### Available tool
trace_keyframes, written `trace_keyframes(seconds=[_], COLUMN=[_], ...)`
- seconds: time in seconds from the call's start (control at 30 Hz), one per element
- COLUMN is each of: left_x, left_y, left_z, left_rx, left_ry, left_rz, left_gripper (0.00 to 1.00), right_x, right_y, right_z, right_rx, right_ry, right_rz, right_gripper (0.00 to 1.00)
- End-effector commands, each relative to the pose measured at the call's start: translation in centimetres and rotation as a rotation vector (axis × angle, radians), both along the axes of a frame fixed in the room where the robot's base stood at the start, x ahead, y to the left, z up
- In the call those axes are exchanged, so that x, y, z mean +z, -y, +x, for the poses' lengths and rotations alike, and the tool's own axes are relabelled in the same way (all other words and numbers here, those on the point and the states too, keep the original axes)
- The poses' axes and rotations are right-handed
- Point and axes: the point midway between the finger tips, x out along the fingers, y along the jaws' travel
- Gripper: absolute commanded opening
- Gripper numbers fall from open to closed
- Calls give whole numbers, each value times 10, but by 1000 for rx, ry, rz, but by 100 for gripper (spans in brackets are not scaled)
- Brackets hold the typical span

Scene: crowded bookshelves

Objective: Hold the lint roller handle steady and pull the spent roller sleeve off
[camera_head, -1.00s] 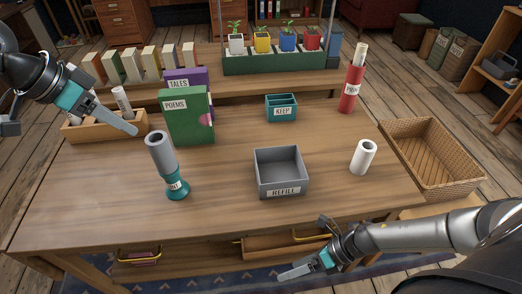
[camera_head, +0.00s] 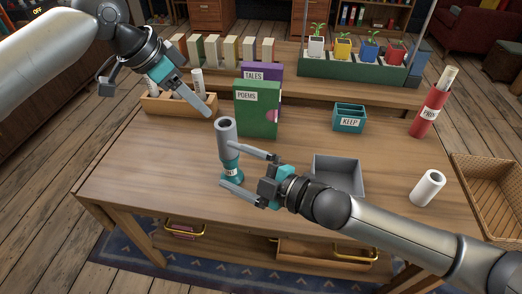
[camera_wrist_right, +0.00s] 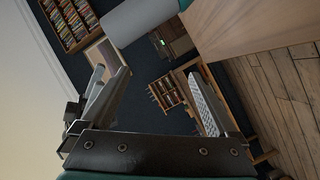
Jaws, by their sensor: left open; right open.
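The lint roller stands upright on the table, with a grey sleeve (camera_head: 225,132) on top and a teal handle (camera_head: 233,177) below.
A white roll (camera_head: 428,187) stands at the right. A grey tray (camera_head: 340,166) is partly behind my right arm. A green POEMS book (camera_head: 258,115), a teal KEEP box (camera_head: 349,118) and a wooden box (camera_head: 178,106) stand behind. A red tube (camera_head: 428,115) is at back right. The front-left tabletop is clear.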

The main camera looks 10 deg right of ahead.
Motion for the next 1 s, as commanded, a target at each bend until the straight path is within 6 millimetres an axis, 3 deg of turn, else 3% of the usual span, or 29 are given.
trace_keyframes(seconds=[0.3, 0.5, 0.77, 1.0], left_x=[0, 0, 0, 0], left_y=[0, 0, 0, 0], left_z=[0, 0, 0, 0], left_rx=[0, 0, 0, 0], left_ry=[0, 0, 0, 0], left_rz=[0, 0, 0, 0], left_gripper=[50, 50, 50, 50], right_x=[17, 21, 19, 7], right_y=[39, 52, 52, 33], right_z=[17, 15, 19, 45], right_rx=[-288, -403, -447, -444], right_ry=[-537, -741, -815, -812], right_rz=[342, 481, 533, 533], right_gripper=[94, 94, 94, 94])
